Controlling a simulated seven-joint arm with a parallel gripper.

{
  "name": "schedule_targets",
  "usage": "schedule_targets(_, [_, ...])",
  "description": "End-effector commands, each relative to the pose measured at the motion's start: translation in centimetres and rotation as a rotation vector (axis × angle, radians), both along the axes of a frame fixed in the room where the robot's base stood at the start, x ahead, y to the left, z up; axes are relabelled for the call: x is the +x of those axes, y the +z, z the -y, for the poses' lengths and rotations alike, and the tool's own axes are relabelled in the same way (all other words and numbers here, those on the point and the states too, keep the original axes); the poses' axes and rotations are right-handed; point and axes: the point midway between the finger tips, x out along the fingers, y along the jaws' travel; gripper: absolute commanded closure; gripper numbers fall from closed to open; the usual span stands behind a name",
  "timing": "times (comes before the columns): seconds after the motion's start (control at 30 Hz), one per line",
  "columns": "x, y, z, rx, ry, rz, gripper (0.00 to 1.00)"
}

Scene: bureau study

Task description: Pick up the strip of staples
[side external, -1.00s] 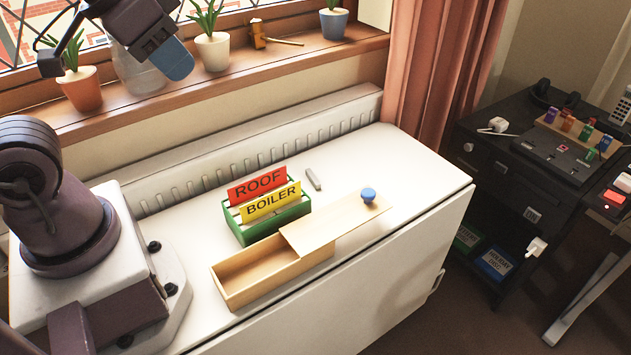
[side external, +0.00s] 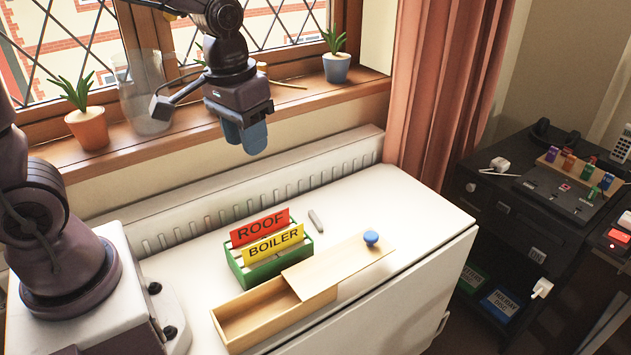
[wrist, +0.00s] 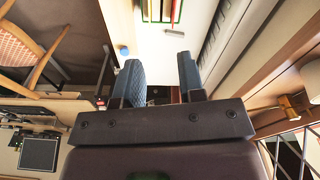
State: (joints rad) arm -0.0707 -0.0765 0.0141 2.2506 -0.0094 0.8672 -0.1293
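A small grey strip (side external: 316,219), which looks like the strip of staples, lies on the white top behind and right of the green card box. It also shows in the wrist view as a short grey piece (wrist: 175,33) beyond the fingertips. My gripper (side external: 243,137) hangs in the air in front of the window sill, well above and left of the strip. In the wrist view my gripper (wrist: 161,75) has its two blue fingers apart with nothing between them.
The green box (side external: 270,267) holds red ROOF and yellow BOILER cards close to the strip. In front is a wooden box (side external: 225,335) with its lid (side external: 335,265) partly slid off and a blue knob (side external: 371,237). A ribbed radiator (side external: 230,203) runs behind. The white top's right side is clear.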

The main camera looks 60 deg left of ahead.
Motion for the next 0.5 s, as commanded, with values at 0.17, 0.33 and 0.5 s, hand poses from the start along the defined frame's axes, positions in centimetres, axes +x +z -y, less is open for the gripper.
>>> schedule_targets(0.17, [4.7, -5.2, -1.5, -0.019, 0.215, -0.111, 0.64])
schedule_targets(0.33, [8.5, -11.1, -3.0, -0.022, 0.463, -0.179, 0.64])
schedule_targets(0.5, [11.6, -16.7, -4.3, -0.017, 0.734, -0.199, 0.64])
